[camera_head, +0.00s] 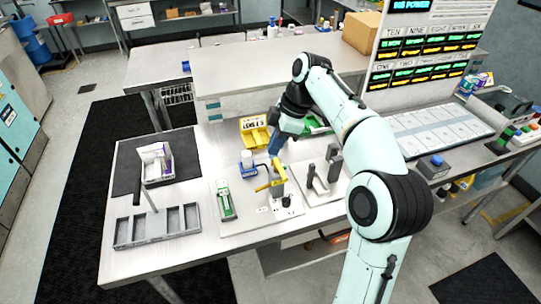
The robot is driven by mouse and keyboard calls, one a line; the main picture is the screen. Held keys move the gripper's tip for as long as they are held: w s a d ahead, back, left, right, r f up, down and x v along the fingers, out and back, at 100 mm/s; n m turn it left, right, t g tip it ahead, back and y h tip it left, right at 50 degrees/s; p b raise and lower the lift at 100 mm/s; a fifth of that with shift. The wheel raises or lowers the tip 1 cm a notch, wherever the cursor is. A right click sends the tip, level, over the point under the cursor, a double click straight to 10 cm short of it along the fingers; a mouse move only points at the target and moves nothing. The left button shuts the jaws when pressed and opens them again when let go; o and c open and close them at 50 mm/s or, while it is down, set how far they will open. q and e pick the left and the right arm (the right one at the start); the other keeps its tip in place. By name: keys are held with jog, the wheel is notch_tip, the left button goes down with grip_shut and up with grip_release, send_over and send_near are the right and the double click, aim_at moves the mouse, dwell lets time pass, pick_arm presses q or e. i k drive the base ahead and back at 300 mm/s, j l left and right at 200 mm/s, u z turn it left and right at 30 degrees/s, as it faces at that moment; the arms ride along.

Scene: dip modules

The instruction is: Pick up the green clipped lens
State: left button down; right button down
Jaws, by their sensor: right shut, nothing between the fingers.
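I cannot make out for certain which thing is the green clipped lens. A small green and white piece (224,200) lies on the light board at the front middle of the table. Another green thing (318,124) shows behind my right arm, partly hidden by it. My right gripper (274,152) points down above the board, shut and empty, just above a grey block with a yellow lever (271,185). It is right of the green and white piece and apart from it. My left gripper is not in view.
A yellow bin (254,134) and a blue and white jar (247,160) stand near the gripper. A grey slotted rack (157,226) and a white box (156,163) are at the left. Dark upright posts (334,163) stand right of the gripper.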

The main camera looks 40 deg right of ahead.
aim_at(223, 190)
jog(key=k, duration=1)
